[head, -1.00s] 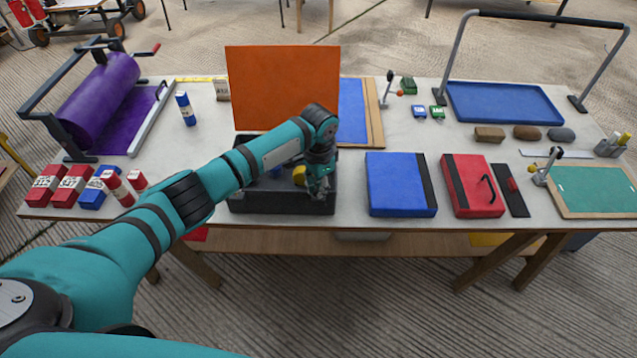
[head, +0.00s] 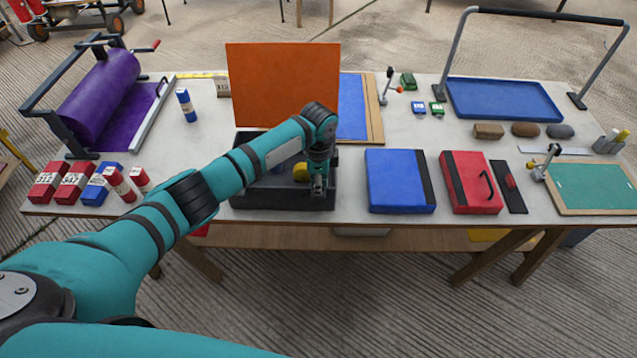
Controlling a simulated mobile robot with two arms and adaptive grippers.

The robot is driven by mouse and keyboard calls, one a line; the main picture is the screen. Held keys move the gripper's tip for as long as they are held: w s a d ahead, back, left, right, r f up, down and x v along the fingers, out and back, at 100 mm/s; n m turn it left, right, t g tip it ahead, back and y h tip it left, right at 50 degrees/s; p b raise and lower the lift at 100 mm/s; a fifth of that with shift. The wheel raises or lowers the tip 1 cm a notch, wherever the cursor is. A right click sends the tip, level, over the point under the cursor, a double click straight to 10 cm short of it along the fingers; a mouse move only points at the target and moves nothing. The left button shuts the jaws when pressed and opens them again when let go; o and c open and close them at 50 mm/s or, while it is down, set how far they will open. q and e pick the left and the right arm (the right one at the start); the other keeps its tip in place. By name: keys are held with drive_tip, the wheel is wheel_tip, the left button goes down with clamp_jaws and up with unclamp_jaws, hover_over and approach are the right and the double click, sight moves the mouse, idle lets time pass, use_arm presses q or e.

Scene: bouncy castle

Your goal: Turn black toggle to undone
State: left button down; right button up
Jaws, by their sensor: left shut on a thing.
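A black box (head: 250,199) stands at the front middle of the table, with an orange lid panel (head: 283,85) upright behind it. My left gripper (head: 319,188) points down at the box's front right part. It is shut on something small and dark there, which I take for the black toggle. The jaws and wrist hide it, so I cannot tell how it is turned. A yellow round thing (head: 300,172) and a blue thing show inside the box, partly behind my arm. My right gripper is out of view.
A blue case (head: 395,180) and a red case (head: 466,180) lie right of the box. Red and blue blocks (head: 75,180) stand at the left, near my arm. A purple roller (head: 100,95) stands behind them. Bare tabletop shows between the box and the blue case.

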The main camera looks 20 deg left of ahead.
use_arm(q)
drive_tip(key=shift+r, duration=0.1)
idle(0.3)
drive_tip(key=c, duration=1.4)
unclamp_jaws()
wheel_tip(320, 180, up, 12)
